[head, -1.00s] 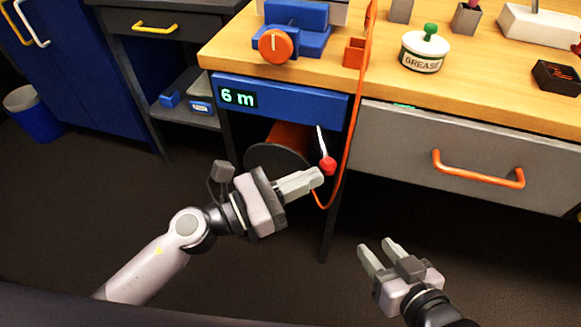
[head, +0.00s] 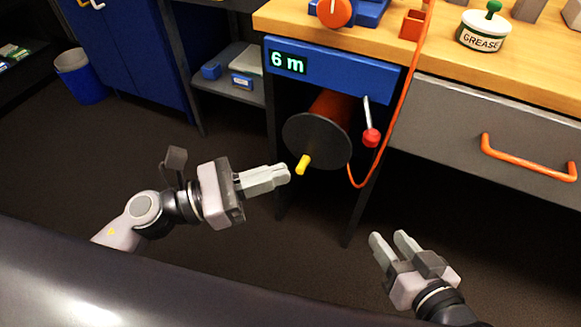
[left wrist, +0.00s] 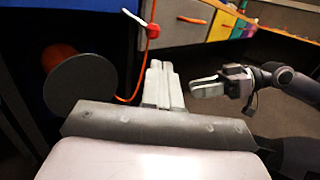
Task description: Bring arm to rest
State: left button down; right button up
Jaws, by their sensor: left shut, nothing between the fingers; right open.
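My left gripper (head: 287,174) is shut and empty in the head view. It is in front of the reel under the bench, with its fingertips just left of the reel's yellow knob and apparently apart from it. In the left wrist view its fingers (left wrist: 158,66) lie together with nothing between them. My right gripper (head: 388,236) is open and empty at the lower right of the head view, in front of the grey drawer. It also shows in the left wrist view (left wrist: 194,84).
A dark reel (head: 318,141) with a yellow knob (head: 303,164) and a red-knobbed lever (head: 371,137) sit under a blue panel reading 6 m (head: 288,62). An orange cable (head: 398,105) loops down beside them. A drawer with an orange handle (head: 528,162) is at right.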

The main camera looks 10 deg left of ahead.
pick_arm(q)
jog(key=shift+s+a, duration=0.15)
jog(key=shift+a, duration=0.1)
dwell(0.4)
